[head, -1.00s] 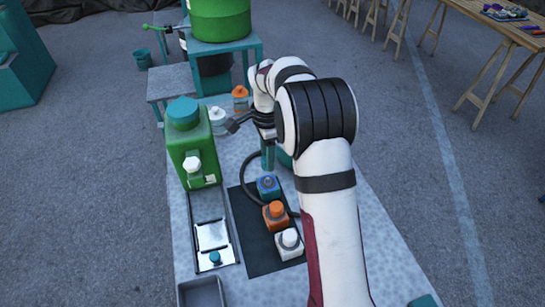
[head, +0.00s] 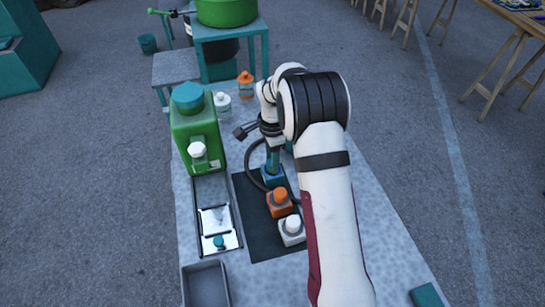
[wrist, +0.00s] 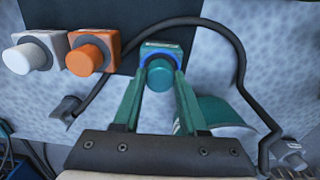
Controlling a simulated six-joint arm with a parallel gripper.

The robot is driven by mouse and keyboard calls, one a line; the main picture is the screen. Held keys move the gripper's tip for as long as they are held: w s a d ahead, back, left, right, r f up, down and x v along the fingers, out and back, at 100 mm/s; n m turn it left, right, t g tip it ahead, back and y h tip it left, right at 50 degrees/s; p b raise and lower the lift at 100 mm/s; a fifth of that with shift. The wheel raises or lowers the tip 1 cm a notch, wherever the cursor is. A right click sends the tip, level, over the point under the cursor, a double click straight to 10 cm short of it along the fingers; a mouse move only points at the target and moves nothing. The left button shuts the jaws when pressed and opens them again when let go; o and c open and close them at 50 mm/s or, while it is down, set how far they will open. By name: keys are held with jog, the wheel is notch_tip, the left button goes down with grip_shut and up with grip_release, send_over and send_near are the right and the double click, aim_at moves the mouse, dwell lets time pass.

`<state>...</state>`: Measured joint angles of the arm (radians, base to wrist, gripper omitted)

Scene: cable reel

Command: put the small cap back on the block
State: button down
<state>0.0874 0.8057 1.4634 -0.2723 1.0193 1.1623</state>
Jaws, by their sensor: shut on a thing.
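A blue block (head: 272,174) stands on the dark mat, at the far end of a row of blocks. My gripper (wrist: 160,84) is shut on this cap, with one teal finger on each side. The cap is over the block, but I cannot tell whether it is fully seated. In the head view my gripper (head: 272,163) points down at the block and hides most of the cap.
An orange-capped block (head: 280,202) and a white-capped block (head: 292,230) stand close by. A black cable (wrist: 242,60) curves beside the blue block. A green canister (head: 196,130) and a tray with a teal knob (head: 219,242) are at left.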

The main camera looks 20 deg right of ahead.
jog(key=shift+c, duration=1.8)
grip_release()
notch_tip(320, 180, up, 16)
jog(key=s+a+r+n+y, duration=0.1)
jog(key=s+a+r+n, duration=0.15)
jog(key=s, duration=0.65)
jog(key=s+a+r+n, duration=0.2)
jog(key=s+n, duration=0.2)
jog(key=s, duration=0.5)
jog(key=s+a+f+n, duration=0.1)
jog(key=s+f+n, duration=0.1)
jog(key=s, duration=0.6)
jog(key=s+a+f+n, duration=0.2)
jog(key=s+f+n, duration=0.1)
jog(key=s, duration=0.5)
jog(key=shift+y, duration=0.4)
